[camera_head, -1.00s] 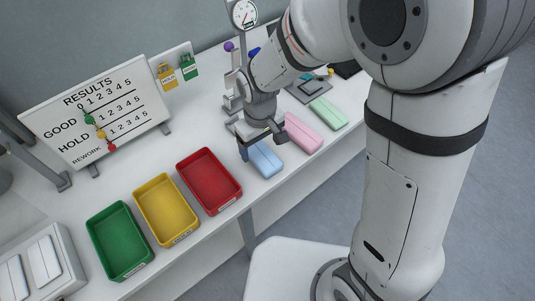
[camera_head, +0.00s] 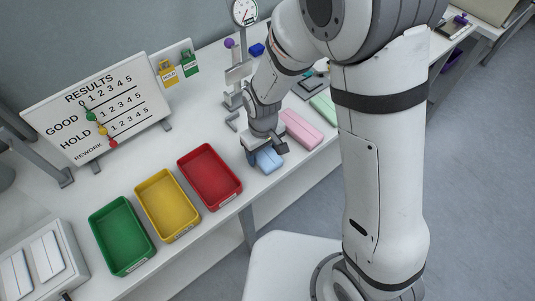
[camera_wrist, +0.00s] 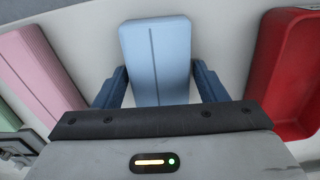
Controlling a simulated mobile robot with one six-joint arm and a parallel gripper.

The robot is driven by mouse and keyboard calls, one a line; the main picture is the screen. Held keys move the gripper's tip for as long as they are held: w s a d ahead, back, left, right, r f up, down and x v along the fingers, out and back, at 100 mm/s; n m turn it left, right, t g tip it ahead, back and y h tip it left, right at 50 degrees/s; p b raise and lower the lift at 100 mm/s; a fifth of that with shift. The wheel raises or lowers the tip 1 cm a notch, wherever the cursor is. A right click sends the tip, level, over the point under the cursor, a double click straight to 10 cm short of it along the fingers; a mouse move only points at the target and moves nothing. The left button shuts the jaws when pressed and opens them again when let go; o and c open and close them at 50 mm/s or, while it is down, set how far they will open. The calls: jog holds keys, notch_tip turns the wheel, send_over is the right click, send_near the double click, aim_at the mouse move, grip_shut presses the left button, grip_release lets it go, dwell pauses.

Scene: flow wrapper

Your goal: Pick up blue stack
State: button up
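The blue stack (camera_head: 268,159) is a light blue block on the white table, between the red tray and the pink stack. My gripper (camera_head: 266,152) is directly over it and hides part of it in the head view. In the wrist view the blue stack (camera_wrist: 155,60) lies between the two dark blue fingers of my gripper (camera_wrist: 160,88). The fingers are open, one on each side, with a gap visible on both sides of the stack.
A red tray (camera_head: 238,188), a yellow tray (camera_head: 190,229) and a green tray (camera_head: 150,257) stand to the left. A pink stack (camera_head: 302,129) and a green stack (camera_head: 324,108) lie to the right. A gauge stand (camera_head: 236,75) and results board (camera_head: 100,110) stand behind.

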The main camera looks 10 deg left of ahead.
jog(key=c, duration=0.7)
